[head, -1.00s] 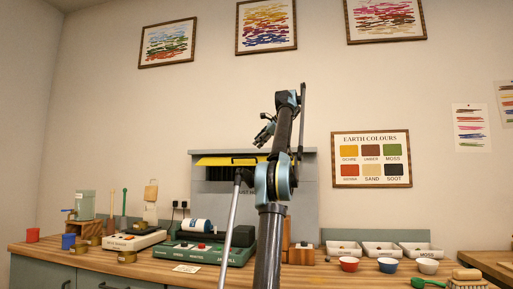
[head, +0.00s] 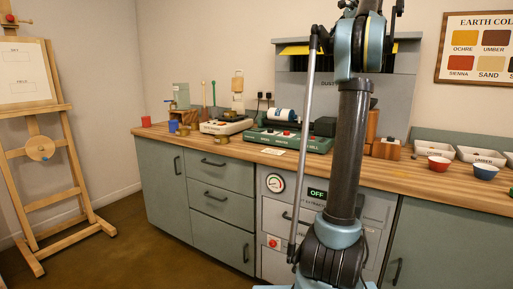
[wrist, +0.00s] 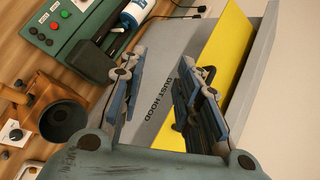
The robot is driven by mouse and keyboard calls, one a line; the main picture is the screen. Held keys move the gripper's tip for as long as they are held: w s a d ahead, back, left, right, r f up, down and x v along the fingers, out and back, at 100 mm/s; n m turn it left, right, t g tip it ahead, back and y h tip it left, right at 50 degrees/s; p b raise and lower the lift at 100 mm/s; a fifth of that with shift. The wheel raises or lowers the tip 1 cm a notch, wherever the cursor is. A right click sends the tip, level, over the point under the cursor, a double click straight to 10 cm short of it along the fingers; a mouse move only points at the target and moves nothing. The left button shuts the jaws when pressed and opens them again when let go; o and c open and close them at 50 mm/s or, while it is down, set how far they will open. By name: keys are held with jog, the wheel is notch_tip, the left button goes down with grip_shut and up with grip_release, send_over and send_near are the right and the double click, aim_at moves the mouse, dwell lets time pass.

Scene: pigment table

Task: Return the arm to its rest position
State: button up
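My arm (head: 350,150) stands upright in front of the bench in the head view, and its upper part is cut off by the top edge. My gripper (wrist: 168,82) shows in the wrist view with its two fingers apart and nothing between them. Beyond the fingers is the grey dust hood (wrist: 155,115) with its yellow panel (wrist: 228,60). The fingers look clear of the hood, though the exact gap cannot be told. In the head view the hood (head: 400,95) is partly hidden by my arm.
The wooden bench (head: 230,148) carries a green mill (head: 285,140), a pale scale (head: 226,127), a red bowl (head: 439,164), a blue bowl (head: 486,171) and white trays (head: 427,150). An easel (head: 40,150) stands at the left. The floor (head: 150,240) between easel and cabinets is clear.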

jog(key=s+a+f+n+g+h, duration=0.1)
jog(key=s+a+f+n, duration=0.2)
jog(key=s+a+f, duration=0.5)
jog(key=s+a+f+n+g, duration=0.25)
jog(key=s+f, duration=0.35)
jog(key=f, duration=0.5)
jog(key=s+a+f+n+g+h, duration=0.1)
jog(key=s+a+f+n, duration=0.35)
jog(key=s+f, duration=0.45)
jog(key=s+f+n+h, duration=0.1)
jog(key=s+f+n, duration=0.1)
jog(key=s+f, duration=0.5)
jog(key=s+a+f+n+g+h, duration=0.1)
jog(key=s+f, duration=0.7)
jog(key=f, duration=0.9)
jog(key=s+f+n, duration=0.4)
jog(key=s+f, duration=0.4)
jog(key=f, duration=0.4)
jog(key=shift+a+f+g+h, duration=0.35)
jog(key=shift+a+h, duration=0.05)
jog(key=shift+w+f, duration=0.2)
jog(key=shift+w, duration=0.15)
jog(key=shift+d, duration=0.1)
